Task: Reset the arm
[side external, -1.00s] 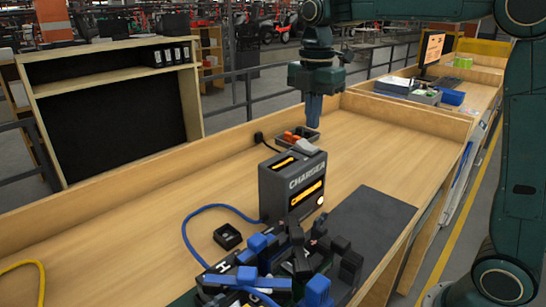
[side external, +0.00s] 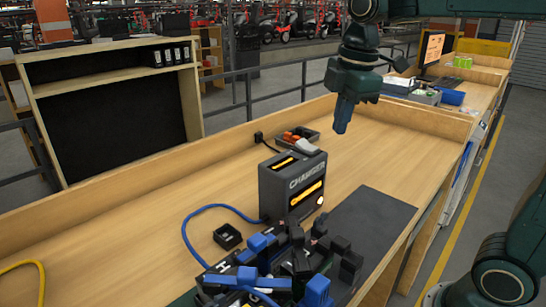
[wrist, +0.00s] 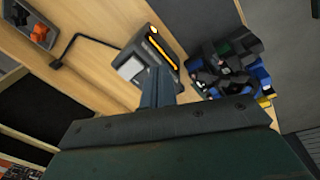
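My gripper (side external: 343,115) hangs above the wooden bench (side external: 385,150) in the side view, right of and higher than the charger. It is tilted a little and touches nothing. In the wrist view its fingers (wrist: 157,85) show as one narrow dark shape; from this angle I cannot make out a gap between them. No object shows at the fingertips. The grey charger box (side external: 292,185) with orange lit strips stands on the bench, and it also shows in the wrist view (wrist: 150,62).
A cluster of black and blue clamp parts (side external: 275,265) sits at the front by a dark mat (side external: 370,225). A small black box (side external: 228,237), a blue cable (side external: 205,210) and a grey tray with orange items (side external: 298,138) are near the charger. The bench's right part is clear.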

